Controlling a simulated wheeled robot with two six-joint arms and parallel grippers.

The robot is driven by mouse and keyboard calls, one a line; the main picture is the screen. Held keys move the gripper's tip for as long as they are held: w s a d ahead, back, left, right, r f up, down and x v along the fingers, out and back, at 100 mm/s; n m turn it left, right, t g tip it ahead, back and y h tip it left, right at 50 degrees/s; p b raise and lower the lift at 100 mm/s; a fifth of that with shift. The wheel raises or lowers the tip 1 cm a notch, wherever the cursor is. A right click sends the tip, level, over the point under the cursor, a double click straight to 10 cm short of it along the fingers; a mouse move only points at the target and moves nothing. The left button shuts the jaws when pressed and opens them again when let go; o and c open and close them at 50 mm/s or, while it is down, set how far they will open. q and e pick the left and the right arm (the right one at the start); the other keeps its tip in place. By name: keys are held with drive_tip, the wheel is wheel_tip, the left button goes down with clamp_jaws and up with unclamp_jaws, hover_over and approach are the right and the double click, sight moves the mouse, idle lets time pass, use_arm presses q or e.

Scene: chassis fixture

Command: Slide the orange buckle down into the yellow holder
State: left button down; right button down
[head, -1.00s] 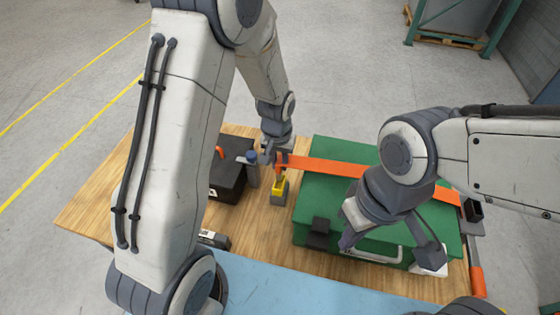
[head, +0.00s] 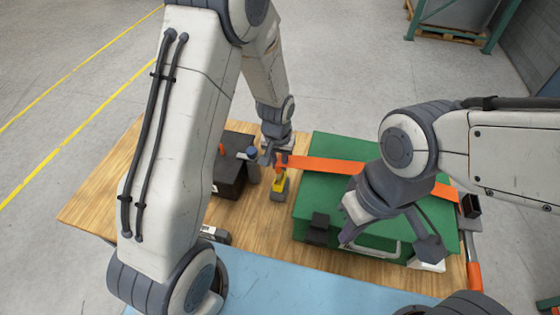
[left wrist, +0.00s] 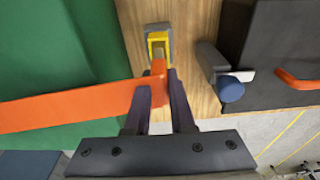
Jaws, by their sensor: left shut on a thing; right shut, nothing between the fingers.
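The orange buckle (left wrist: 159,82) is at the end of an orange strap (left wrist: 70,104). My left gripper (left wrist: 158,88) is shut on the buckle, with one dark finger on each side. The yellow holder (left wrist: 157,37) sits in a grey block on the table, just beyond the buckle in the left wrist view. In the head view the buckle (head: 281,169) is directly above the yellow holder (head: 279,184). I cannot tell whether they touch. My left gripper (head: 275,157) partly hides them. My right gripper (head: 346,238) is shut and empty, above the green case's front.
The strap crosses the green case (head: 320,190), right of the holder. A black box (head: 230,172) with an orange handle and a blue-capped grey post (head: 252,165) stand close on the left. Bare wooden table (head: 255,225) lies in front of the holder.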

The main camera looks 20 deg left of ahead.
use_arm(q)
drive_tip(key=shift+f+b, duration=0.85)
drive_tip(key=shift+f, duration=0.35)
drive_tip(key=c, duration=0.7)
unclamp_jaws()
drive_tip(key=r, duration=0.3)
drive_tip(key=s+r+b, duration=0.1)
drive_tip(key=r, duration=0.3)
drive_tip(key=r+b, duration=0.1)
drive_tip(key=r, duration=0.2)
drive_tip(key=shift+s+r, duration=0.15)
drive_tip(key=shift+r, duration=0.1)
drive_tip(key=s+d+r+m, duration=0.1)
drive_tip(key=s+d+m, duration=0.1)
drive_tip(key=s, duration=0.5)
drive_tip(key=s+d+r+m+g+b, duration=0.1)
drive_tip(key=s+d+m, duration=0.2)
drive_tip(key=s, duration=0.5)
drive_tip(key=s+d+r+m+h+b, duration=0.1)
drive_tip(key=s+d, duration=0.3)
drive_tip(key=s, duration=0.4)
drive_tip(key=shift+r+m, duration=0.2)
drive_tip(key=shift+m, duration=0.5)
